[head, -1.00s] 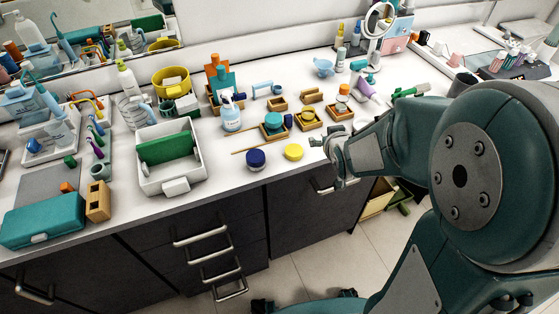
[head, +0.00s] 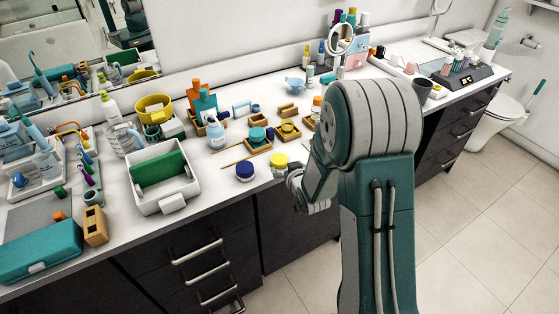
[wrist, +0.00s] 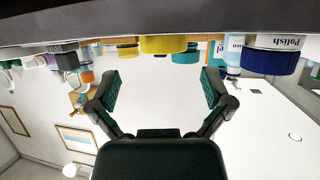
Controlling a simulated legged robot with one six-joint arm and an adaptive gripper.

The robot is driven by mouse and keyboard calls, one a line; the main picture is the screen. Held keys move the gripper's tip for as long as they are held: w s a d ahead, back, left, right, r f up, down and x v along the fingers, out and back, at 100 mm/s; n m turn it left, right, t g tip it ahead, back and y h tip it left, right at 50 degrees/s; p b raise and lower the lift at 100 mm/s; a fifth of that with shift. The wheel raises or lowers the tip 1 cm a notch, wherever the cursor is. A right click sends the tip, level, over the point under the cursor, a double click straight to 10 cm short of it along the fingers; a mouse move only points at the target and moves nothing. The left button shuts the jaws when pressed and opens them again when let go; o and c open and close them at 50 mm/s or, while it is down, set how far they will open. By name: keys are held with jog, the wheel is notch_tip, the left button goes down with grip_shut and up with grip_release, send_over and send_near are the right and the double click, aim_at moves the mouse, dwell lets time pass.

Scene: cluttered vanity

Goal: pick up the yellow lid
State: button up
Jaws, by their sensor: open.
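The yellow lid (head: 279,161) sits near the counter's front edge, just right of a dark blue jar (head: 245,172). My gripper (head: 287,171) is at the counter's front edge, close in front of the lid and partly overlapping it in the head view. The wrist view looks upside down. There the yellow lid (wrist: 163,44) lies ahead, between the directions of the two spread fingers of my gripper (wrist: 161,89). The gripper is open with nothing between its fingers. Whether it touches the lid cannot be told, but the wrist view shows a gap.
The blue jar (wrist: 271,62) stands beside the lid. Behind are wooden trays, one holding a teal jar (head: 257,135) and one another yellow-topped item (head: 288,127). A white bin (head: 165,178) stands left. My arm hides some counter on the right.

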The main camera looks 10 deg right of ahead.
aim_at(281, 162)
jog(key=w, duration=0.1)
jog(key=w+a+f, duration=0.1)
jog(key=w, duration=0.1)
jog(key=shift+w+a+f, duration=0.25)
jog(key=shift+w+f, duration=0.05)
jog(key=shift+f, duration=0.05)
jog(key=shift+w+d, duration=0.15)
jog(key=shift+w, duration=0.1)
jog(key=shift+d+f, duration=0.1)
jog(key=shift+d, duration=0.25)
jog(key=shift+a, duration=0.2)
jog(key=c, duration=0.5)
jog(key=shift+a, duration=0.2)
jog(key=shift+c, duration=0.4)
jog(key=shift+d, duration=0.2)
